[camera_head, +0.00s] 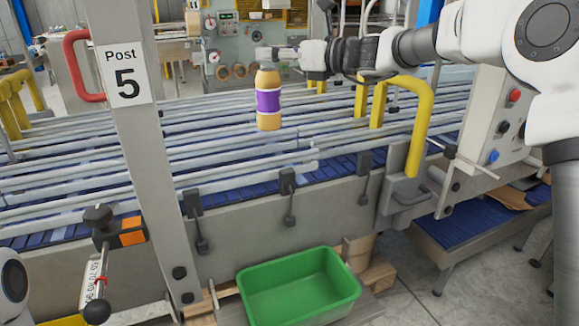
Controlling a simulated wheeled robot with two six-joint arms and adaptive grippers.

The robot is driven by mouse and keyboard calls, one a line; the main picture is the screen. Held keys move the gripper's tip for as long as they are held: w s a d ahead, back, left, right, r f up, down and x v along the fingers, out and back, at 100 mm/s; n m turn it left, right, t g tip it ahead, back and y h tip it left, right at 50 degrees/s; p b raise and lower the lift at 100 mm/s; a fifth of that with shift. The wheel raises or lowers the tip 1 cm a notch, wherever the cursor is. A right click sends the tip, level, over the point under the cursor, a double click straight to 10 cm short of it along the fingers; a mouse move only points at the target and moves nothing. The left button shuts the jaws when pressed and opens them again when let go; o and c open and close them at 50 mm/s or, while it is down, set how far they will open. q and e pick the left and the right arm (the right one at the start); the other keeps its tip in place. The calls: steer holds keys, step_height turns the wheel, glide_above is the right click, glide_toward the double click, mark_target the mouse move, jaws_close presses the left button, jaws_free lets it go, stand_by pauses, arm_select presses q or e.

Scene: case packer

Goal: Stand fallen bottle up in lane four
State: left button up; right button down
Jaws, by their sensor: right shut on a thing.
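A tan bottle with a purple label (268,101) hangs upright in the middle of the head view. My right gripper (270,56), reaching in from the right, is shut on the bottle near its top. The bottle is over the conveyor lanes (225,150), which are divided by long grey rails above blue belts. Whether its base touches a lane cannot be told. No lane numbers show. My left gripper is not in view.
A post marked "Post 5" (124,73) stands at the left. Yellow guard bars (424,115) and a control box with buttons (495,115) are at the right. A green bin (298,288) sits below the conveyor's front edge.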

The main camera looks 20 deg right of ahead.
mark_target(275, 102)
steer(key=f, duration=0.2)
steer(key=w+f, duration=0.1)
steer(key=f, duration=0.3)
steer(key=shift+w+d+f+p, duration=0.15)
steer(key=shift+w+d+p, duration=0.05)
steer(key=shift+w+p, duration=0.2)
steer(key=f, duration=0.2)
steer(key=s+f+p, duration=0.1)
steer(key=shift+a+f, duration=0.2)
steer(key=shift+a, duration=0.05)
steer(key=shift+f, duration=0.35)
steer(key=shift+w+d+f, duration=0.2)
steer(key=shift+f, duration=0.1)
steer(key=c, duration=0.8)
jaws_free()
steer(key=shift+a, duration=0.1)
steer(key=shift+o, duration=0.6)
steer(key=shift+s, duration=0.15)
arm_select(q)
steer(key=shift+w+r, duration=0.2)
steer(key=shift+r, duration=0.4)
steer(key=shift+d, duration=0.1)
arm_select(e)
steer(key=shift+r, duration=0.2)
